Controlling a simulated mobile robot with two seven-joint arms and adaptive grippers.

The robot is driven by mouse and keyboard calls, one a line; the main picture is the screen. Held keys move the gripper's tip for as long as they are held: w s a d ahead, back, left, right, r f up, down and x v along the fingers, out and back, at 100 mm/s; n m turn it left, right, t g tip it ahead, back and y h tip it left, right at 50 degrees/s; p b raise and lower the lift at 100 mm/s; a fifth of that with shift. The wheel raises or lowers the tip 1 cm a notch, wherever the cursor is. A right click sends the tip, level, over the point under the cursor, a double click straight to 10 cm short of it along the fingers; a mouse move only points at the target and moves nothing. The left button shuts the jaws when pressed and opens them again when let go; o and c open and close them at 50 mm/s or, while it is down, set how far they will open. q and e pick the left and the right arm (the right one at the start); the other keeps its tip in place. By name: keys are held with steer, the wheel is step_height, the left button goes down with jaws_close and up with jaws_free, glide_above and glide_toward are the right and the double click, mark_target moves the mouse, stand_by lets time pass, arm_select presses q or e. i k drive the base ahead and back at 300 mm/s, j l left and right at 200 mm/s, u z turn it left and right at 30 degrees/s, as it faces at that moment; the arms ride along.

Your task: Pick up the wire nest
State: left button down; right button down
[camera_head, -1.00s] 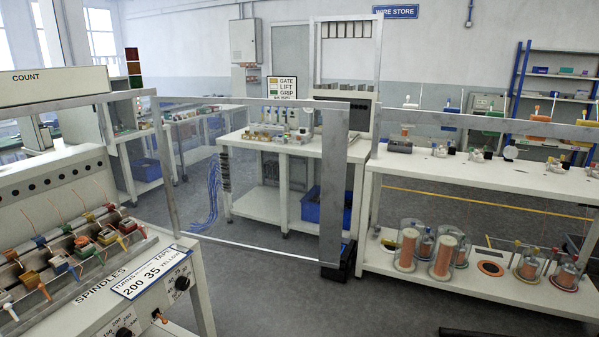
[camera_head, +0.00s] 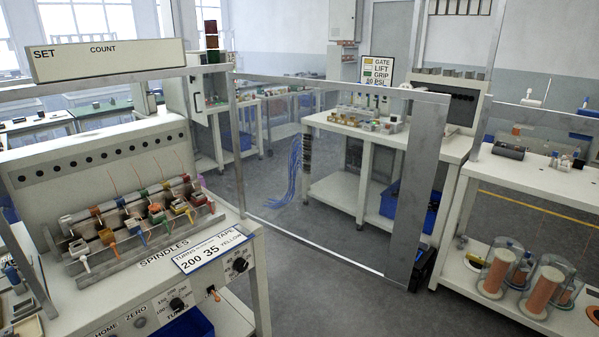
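A tangle of thin blue wires (camera_head: 294,170) hangs beside the left end of the middle white bench (camera_head: 335,192); it may be the wire nest, but I cannot be sure. It shows through the clear gate panel (camera_head: 330,240) and its lower end reaches close to the floor. A dark stacked strip (camera_head: 306,153) stands right beside the wires. No other thing in view looks like a nest of wire. Neither of my grippers is in view.
A winding machine marked SPINDLES (camera_head: 130,290) fills the left front. The metal gate post (camera_head: 418,190) stands to the right of centre. A right bench (camera_head: 540,190) has copper spools (camera_head: 497,270) on its lower shelf. Grey floor (camera_head: 340,305) is clear in front of the gate.

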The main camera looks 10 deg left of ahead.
mark_target(155, 208)
steer(key=i+l+u, duration=0.45)
steer(key=l, duration=0.15)
steer(key=i+l+u, duration=0.25)
steer(key=l+u, duration=0.2)
steer(key=l, duration=0.3)
steer(key=i+l+u, duration=0.15)
steer(key=l+u, duration=0.35)
steer(key=l, duration=0.25)
steer(key=l+u, duration=0.45)
steer(key=l, duration=0.4)
steer(key=k+l+u, duration=0.1)
steer(key=l+u, duration=0.35)
steer(key=l, duration=0.4)
steer(key=z, duration=0.35)
steer(key=j+z, duration=0.15)
steer(key=z, duration=0.2)
steer(key=j+z, duration=0.1)
steer(key=z, duration=0.3)
steer(key=j+z, duration=0.65)
steer(key=j, duration=0.3)
